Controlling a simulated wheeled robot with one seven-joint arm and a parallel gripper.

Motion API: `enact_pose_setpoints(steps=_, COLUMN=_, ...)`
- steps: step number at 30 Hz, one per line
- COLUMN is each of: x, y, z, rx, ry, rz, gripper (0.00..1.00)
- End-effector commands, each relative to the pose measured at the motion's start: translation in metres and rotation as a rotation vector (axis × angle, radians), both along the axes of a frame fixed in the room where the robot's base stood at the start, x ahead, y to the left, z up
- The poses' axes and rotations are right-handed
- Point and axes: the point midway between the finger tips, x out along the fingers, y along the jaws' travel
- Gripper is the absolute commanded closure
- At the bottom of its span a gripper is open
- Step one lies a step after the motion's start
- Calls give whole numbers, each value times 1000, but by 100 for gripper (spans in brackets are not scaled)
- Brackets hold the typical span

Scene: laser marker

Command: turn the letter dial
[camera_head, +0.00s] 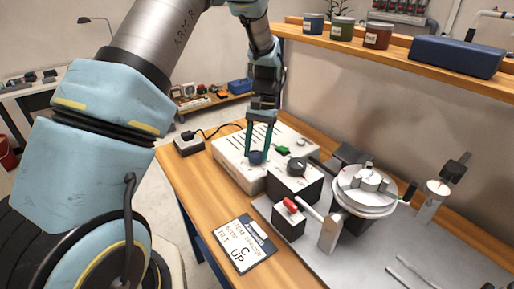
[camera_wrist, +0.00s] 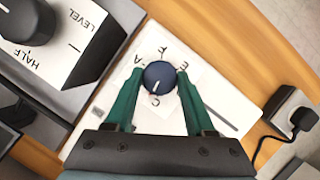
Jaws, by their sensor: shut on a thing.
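The letter dial (camera_wrist: 159,77) is a round dark blue knob on a white panel, ringed by letters; A, F, E and C show in the wrist view. Its white pointer line lies on the side toward the C. Other letters may be hidden by the fingers. My gripper (camera_wrist: 160,80) has its green fingers on either side of the knob, shut on it. In the head view the dial (camera_head: 256,157) sits on the white box (camera_head: 230,155), with my gripper (camera_head: 258,150) reaching down to it from above.
A black-sided box with a LEVEL/HALF knob (camera_head: 297,165) stands close beside the dial. A shelf (camera_head: 400,65) overhangs the back. A corded block (camera_head: 189,143) is at left.

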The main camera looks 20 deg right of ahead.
Motion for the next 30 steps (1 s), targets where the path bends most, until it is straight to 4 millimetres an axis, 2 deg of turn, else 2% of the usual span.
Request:
enact_pose_setpoints(steps=12, x=1, y=2, z=0, rx=0, ry=0, rz=276, gripper=100)
enact_pose_setpoints(steps=30, x=1, y=2, z=0, rx=0, ry=-1, rz=356, gripper=100)
